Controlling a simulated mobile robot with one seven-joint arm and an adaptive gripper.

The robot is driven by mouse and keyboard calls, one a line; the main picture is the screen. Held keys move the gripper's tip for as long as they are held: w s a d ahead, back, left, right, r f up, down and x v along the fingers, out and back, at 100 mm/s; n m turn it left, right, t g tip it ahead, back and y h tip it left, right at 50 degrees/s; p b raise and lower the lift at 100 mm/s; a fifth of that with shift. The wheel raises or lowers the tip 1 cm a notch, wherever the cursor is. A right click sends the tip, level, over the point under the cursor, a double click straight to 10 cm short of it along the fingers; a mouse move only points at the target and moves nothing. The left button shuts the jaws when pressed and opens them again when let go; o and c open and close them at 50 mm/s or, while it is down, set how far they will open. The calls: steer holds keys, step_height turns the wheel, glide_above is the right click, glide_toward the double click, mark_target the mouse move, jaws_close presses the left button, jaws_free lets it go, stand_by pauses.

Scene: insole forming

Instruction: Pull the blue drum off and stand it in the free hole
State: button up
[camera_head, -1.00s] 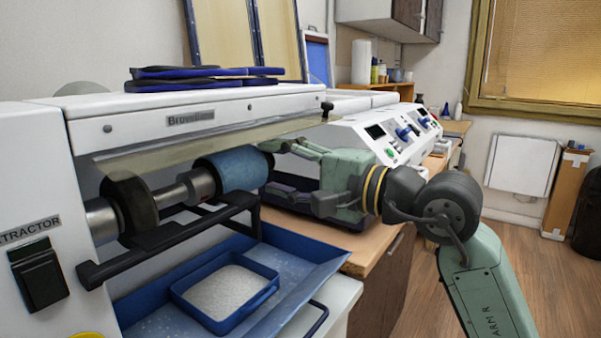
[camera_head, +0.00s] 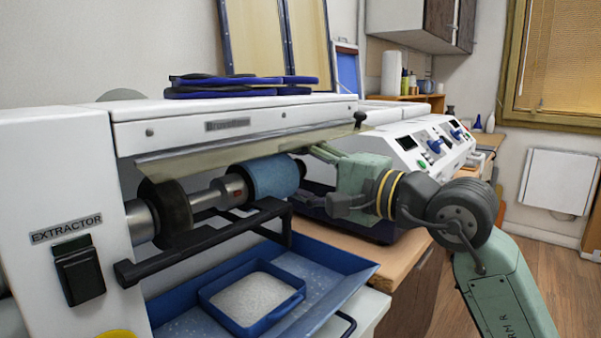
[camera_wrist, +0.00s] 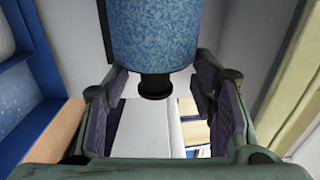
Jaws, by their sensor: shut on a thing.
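The blue drum (camera_head: 271,177) sits on the right end of the machine's horizontal shaft (camera_head: 216,194), under the hood. In the wrist view the speckled blue drum (camera_wrist: 153,35) fills the top middle, with a dark round knob at its near end. My gripper (camera_head: 314,172) is at the drum's right end. The exact contact is partly hidden. No free hole can be made out in these views.
A black drum (camera_head: 174,212) is further left on the shaft. A black bar (camera_head: 190,243) runs in front and below. A blue tray (camera_head: 340,262) holding a small bin of white grains lies underneath. A white control console (camera_head: 425,150) stands behind my gripper.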

steer(key=shift+s+a+f, duration=0.1)
steer(key=shift+a+f, duration=0.15)
steer(key=shift+f, duration=0.15)
steer(key=c, duration=0.6)
steer(key=shift+w+d+r, duration=0.1)
steer(key=shift+w+d, duration=0.1)
steer(key=shift+w, duration=0.05)
steer(key=shift+w+d, duration=0.2)
steer(key=shift+w, duration=0.2)
jaws_close()
steer(key=shift+w+d+r, duration=0.1)
steer(key=shift+w+d, duration=0.6)
steer(key=shift+w, duration=0.2)
steer(key=shift+w+d, duration=0.65)
steer(key=shift+w, duration=0.2)
steer(key=shift+d, duration=0.1)
steer(key=b+v, duration=0.3)
steer(key=v, duration=1.2)
steer(key=shift+b, duration=0.4)
steer(key=shift+r, duration=0.15)
